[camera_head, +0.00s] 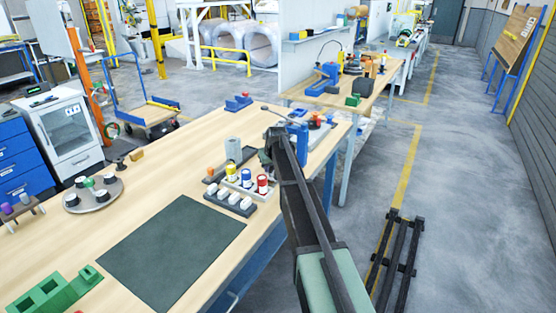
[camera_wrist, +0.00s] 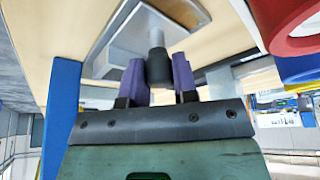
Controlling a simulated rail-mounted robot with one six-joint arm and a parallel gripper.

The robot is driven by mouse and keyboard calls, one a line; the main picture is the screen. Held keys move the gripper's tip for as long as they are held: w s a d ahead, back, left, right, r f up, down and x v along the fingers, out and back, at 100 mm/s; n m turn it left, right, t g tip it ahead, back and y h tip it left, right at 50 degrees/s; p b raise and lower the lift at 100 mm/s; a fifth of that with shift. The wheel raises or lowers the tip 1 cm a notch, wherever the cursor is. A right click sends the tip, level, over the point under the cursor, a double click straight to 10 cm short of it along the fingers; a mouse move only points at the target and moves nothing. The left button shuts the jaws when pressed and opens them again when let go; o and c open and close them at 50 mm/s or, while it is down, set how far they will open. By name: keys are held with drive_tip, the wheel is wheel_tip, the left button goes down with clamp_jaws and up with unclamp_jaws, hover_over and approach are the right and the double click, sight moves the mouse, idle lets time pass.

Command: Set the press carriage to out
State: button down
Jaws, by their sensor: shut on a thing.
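In the wrist view, my gripper (camera_wrist: 158,78) has its two purple fingers closed on a dark round knob (camera_wrist: 157,66). The knob sits on a short grey stem that joins a pale metal block (camera_wrist: 130,45), likely the press carriage. In the head view, my arm reaches over the right edge of the workbench, and its dark end covers part of a blue device (camera_head: 298,132), likely the press. The fingers and knob are hidden there, and I cannot tell the carriage's position along its travel.
A rack of white, blue and red jars (camera_head: 246,181) and a dark tray of white pieces (camera_head: 230,201) stand left of my arm. A red cylinder (camera_wrist: 290,25) is close at the right in the wrist view. A dark green mat (camera_head: 172,250) lies clear.

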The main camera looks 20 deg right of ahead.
drive_tip(key=shift+s+a, duration=0.85)
drive_tip(key=shift+a, duration=0.2)
drive_tip(key=c, duration=0.9)
unclamp_jaws()
drive_tip(key=shift+a, duration=0.1)
drive_tip(key=p+v, duration=1)
drive_tip(key=shift+r, duration=0.4)
drive_tip(key=shift+s, duration=0.15)
